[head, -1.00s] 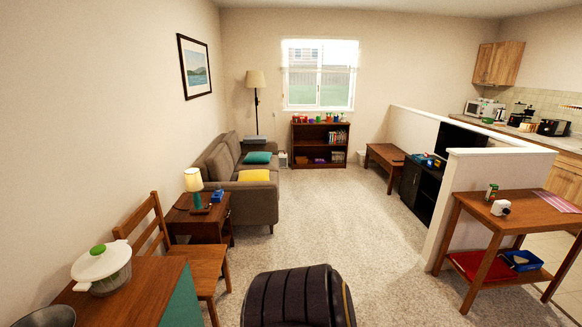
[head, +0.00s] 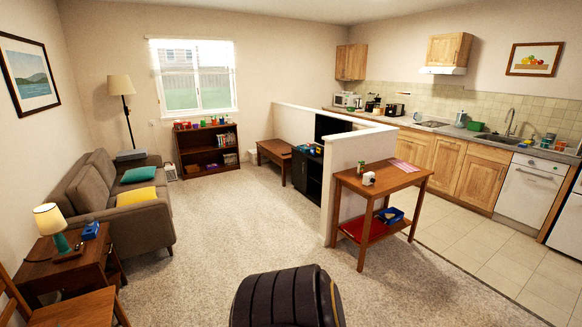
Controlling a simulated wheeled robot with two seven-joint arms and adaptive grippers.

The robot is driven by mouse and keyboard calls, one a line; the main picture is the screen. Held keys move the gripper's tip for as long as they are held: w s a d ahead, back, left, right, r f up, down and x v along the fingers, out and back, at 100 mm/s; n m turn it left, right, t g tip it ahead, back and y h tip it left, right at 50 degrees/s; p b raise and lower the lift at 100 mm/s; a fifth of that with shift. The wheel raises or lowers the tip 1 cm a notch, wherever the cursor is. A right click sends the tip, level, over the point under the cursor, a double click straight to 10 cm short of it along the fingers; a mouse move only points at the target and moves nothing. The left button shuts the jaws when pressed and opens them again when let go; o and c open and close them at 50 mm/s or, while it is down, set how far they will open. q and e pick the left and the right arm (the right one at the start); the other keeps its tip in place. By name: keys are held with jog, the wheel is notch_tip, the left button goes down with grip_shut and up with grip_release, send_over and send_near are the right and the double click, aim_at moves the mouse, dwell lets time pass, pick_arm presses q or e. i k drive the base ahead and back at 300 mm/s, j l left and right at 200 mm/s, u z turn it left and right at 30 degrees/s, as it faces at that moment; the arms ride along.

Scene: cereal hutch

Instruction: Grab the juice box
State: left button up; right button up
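I cannot pick out a juice box for certain at this size. A small white item (head: 368,179) with a dark spot stands on the wooden side table (head: 400,174) right of centre. A small green and red item (head: 361,166) stands just behind it; I cannot tell what either is. Small colourful items (head: 205,123) stand on top of the dark bookshelf (head: 208,160), too small to name. Neither of my grippers shows in the head view.
Carpet (head: 235,235) is clear in the middle. A half wall (head: 345,160) separates the living area from the kitchen counter (head: 450,130) on the right. The sofa (head: 140,220) and lamp table (head: 65,265) are at left. A blue bin (head: 391,215) sits on the side table's lower shelf.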

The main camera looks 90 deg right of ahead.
aim_at(361, 166)
jog(key=z, duration=3.4)
